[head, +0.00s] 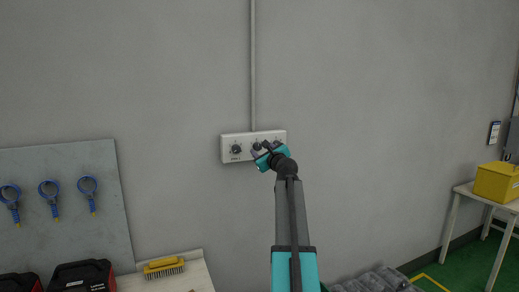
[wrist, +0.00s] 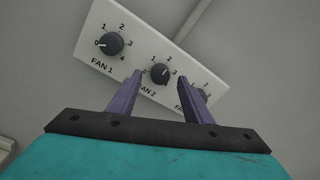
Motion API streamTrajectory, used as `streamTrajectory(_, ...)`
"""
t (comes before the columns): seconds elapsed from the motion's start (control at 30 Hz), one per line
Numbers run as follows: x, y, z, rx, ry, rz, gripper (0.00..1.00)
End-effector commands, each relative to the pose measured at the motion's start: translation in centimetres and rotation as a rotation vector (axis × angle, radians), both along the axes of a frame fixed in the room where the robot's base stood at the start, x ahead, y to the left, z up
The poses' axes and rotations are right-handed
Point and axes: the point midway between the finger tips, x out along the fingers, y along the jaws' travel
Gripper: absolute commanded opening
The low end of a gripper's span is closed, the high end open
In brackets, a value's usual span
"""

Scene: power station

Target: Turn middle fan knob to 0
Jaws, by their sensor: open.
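The white fan panel (head: 228,153) is on the grey wall, with knobs in a row. In the wrist view, it (wrist: 141,35) appears tilted. The middle knob, labelled FAN 2 (wrist: 159,73), is dark and round; its pale mark points up and right, away from the 0 side, though the exact number is hard to read. It also shows in the head view (head: 257,146), close to my gripper. My gripper (wrist: 160,76) is open, its two purple fingers appearing on either side of the FAN 2 knob. Contact cannot be told.
The FAN 1 knob (wrist: 111,44) is to the left, its mark toward 0. The FAN 3 knob (wrist: 201,95) is partly hidden behind the right finger. A conduit (head: 253,70) runs up from the panel. A bench with a yellow brush (head: 164,268) is below left.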

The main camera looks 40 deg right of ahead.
Motion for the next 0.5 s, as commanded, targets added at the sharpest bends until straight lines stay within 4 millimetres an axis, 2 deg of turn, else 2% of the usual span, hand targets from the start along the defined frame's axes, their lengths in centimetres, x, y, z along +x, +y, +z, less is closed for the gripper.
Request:
streamTrajectory(0.2, 1.6, -0.9, 0.0, 0.001, 0.001, 0.0, 0.46)
streamTrajectory(0.5, 2.0, -1.1, 0.0, 0.001, 0.0, 0.0, 0.46)
